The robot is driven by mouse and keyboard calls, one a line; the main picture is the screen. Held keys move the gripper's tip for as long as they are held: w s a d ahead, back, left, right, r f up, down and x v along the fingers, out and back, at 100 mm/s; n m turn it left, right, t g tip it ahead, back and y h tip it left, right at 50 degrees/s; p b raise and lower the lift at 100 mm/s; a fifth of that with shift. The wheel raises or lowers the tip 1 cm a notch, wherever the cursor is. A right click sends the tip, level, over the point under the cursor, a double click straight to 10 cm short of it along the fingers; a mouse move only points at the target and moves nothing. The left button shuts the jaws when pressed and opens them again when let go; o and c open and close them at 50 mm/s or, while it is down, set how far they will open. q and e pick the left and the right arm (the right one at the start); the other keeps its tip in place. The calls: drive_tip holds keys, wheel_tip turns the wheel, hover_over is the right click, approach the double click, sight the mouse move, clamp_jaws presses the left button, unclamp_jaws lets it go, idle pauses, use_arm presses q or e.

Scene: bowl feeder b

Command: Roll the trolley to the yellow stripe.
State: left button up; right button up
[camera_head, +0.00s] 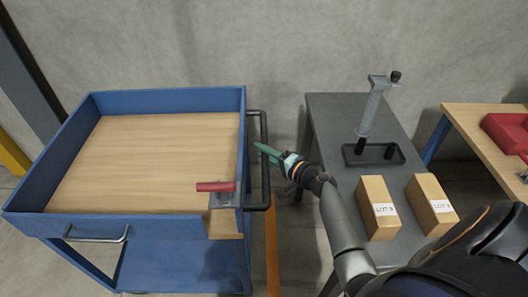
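The blue trolley (115,226) stands at the left, with a bare wooden top deck (150,160). Its dark tube handle (265,185) sticks out from the right side. A red lever (215,186) lies on a grey bracket at its front right corner. My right gripper (264,151) has green fingers that overlap the handle's outer bar in the picture. I cannot tell whether they are around it or above it, or how far apart they are. My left gripper is out of view. An orange strip (272,245) runs on the floor right of the trolley; a yellow patch (12,156) shows at the far left.
A dark grey table (330,115) at the right holds a stand (370,115) and two labelled cardboard boxes (378,208) (431,205). A concrete wall closes the back. A narrow floor gap separates trolley and grey table.

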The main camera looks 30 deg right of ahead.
clamp_jaws()
idle(1.0)
